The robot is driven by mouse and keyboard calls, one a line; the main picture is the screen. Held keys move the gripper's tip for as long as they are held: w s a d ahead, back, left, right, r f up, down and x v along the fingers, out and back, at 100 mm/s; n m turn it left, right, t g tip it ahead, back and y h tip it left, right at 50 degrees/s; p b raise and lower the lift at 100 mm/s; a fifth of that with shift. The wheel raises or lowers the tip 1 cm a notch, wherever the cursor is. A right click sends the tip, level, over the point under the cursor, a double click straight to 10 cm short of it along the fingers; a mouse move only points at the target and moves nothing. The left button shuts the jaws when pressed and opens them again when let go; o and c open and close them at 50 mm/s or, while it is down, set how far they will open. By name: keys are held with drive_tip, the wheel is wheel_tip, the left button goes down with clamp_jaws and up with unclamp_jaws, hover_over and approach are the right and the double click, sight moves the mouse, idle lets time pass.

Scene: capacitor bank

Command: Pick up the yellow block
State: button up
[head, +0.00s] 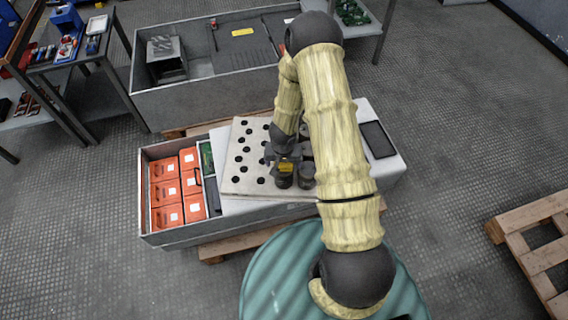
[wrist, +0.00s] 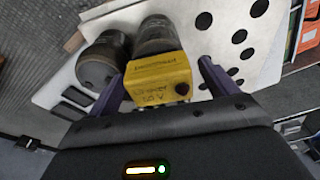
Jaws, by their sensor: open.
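The yellow block (wrist: 158,82) has dark writing and a dark round spot on its face. In the wrist view it sits between the two purple fingers of my gripper (wrist: 161,72), with a gap on each side. My gripper is open, and neither finger visibly touches the block. In the head view a small part of the yellow block (head: 286,167) shows under my gripper (head: 283,160), which hides much of it. A dark cylinder (wrist: 158,35) is right behind the block; I cannot tell whether the block rests on it.
Another dark cylinder (wrist: 103,62) stands left of the block in the wrist view. The pale board with black holes (head: 236,184) lies beneath. A grey crate (head: 147,208) of orange boxes (head: 165,193) is at left, and a black tablet-like panel (head: 377,140) at right.

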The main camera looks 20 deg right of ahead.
drive_tip(key=c, duration=1.2)
drive_tip(key=shift+c, duration=0.2)
drive_tip(key=shift+r, duration=0.1)
wheel_tip(320, 180, up, 10)
drive_tip(key=p, duration=0.4)
